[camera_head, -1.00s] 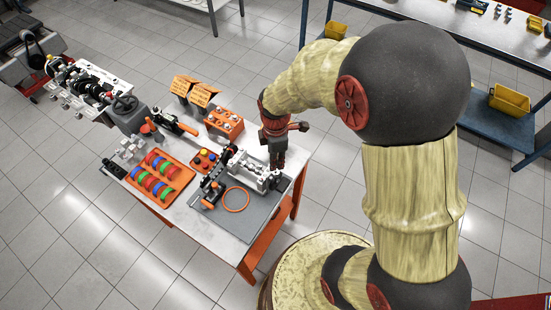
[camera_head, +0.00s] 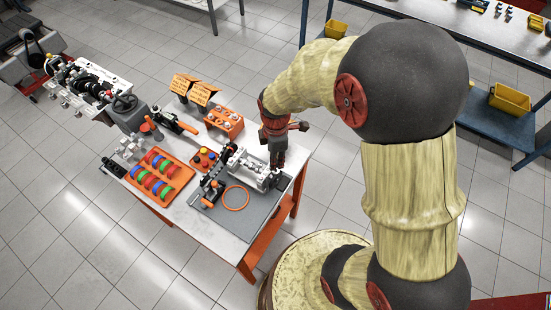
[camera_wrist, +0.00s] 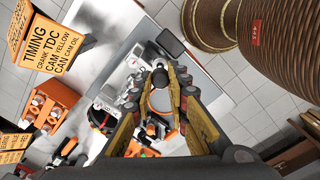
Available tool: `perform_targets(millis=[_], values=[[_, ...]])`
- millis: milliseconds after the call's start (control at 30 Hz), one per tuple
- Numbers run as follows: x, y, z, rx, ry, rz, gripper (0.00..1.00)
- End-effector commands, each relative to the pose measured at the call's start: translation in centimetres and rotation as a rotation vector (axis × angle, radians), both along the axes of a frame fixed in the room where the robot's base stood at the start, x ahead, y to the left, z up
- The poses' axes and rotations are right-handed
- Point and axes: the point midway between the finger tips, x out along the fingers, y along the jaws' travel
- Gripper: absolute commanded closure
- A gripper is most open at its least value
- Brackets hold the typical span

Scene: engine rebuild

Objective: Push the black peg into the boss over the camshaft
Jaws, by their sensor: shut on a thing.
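My gripper (camera_head: 277,164) points down over the right end of a silver engine part (camera_head: 248,168) on the workbench. In the wrist view, its two yellowish fingers close at the tips (camera_wrist: 162,88) on a small dark round piece, which looks like the black peg (camera_wrist: 160,77). The peg's lower end and the boss beneath are hidden by the fingers, so I cannot tell whether the peg touches or sits in the boss. The camshaft is not clearly distinguishable.
A grey mat (camera_head: 253,213) with an orange ring (camera_head: 236,198) lies in front. An orange tray (camera_head: 143,178) of coloured rings stands left. Orange signs (camera_head: 203,93) and an orange holder (camera_head: 225,123) stand behind. A black-handled clamp (camera_head: 177,123) is near the holder.

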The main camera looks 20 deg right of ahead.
Motion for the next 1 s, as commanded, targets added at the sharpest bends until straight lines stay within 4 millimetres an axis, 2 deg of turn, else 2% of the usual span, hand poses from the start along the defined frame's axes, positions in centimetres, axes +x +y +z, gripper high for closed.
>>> perform_targets(millis=[1000], values=[[0.0, 0.0, -1.4, 0.000, 0.001, 0.000, 1.00]])
